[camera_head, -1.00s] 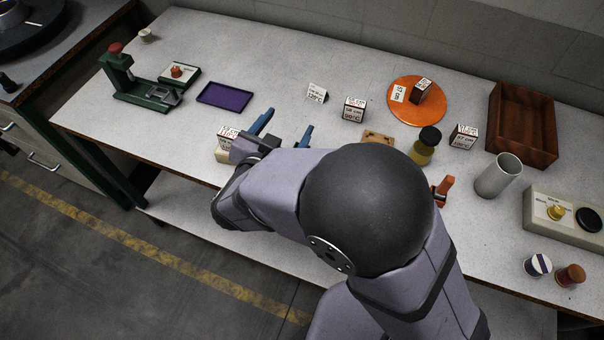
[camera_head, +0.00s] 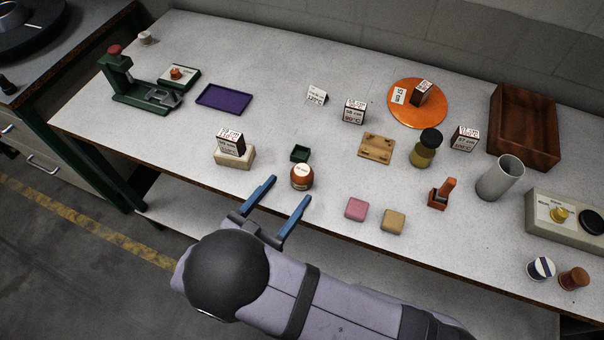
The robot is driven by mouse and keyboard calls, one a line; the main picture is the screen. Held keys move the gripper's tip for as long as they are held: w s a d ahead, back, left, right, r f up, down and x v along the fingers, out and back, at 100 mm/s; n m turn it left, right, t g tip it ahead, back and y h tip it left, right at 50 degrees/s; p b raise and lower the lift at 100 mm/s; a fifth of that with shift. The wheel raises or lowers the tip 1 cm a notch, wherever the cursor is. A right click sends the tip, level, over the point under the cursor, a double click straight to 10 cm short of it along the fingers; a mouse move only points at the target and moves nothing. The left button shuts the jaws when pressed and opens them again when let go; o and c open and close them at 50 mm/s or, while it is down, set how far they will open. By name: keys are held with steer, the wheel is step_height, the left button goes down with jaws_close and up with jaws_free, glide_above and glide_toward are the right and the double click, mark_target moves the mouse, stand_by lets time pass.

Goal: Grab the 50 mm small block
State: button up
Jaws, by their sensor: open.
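Several small dark-red blocks with white printed labels are on the table, and I cannot read which is 50 mm. One block (camera_head: 231,143) sits on a cream base (camera_head: 234,160) left of centre. Another block (camera_head: 354,111) stands at the middle back. A third block (camera_head: 422,91) is on an orange disc (camera_head: 440,110). One more block (camera_head: 464,138) stands right of a yellowish jar. My gripper (camera_head: 288,190) is open and empty, its blue fingers pointing at the table's front area. It is right of and in front of the block on the cream base.
A brown jar (camera_head: 302,178) is close by the fingertips, with a small green tray (camera_head: 300,153) behind it. A pink block (camera_head: 356,209) and a tan block (camera_head: 393,221) lie near the front edge. A wooden box (camera_head: 521,130) and grey cylinder (camera_head: 500,178) stand right.

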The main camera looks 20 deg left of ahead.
mark_target(296, 182)
steer(key=shift+p+x, duration=1.5)
steer(key=shift+x, duration=2.15)
steer(key=c, duration=1.1)
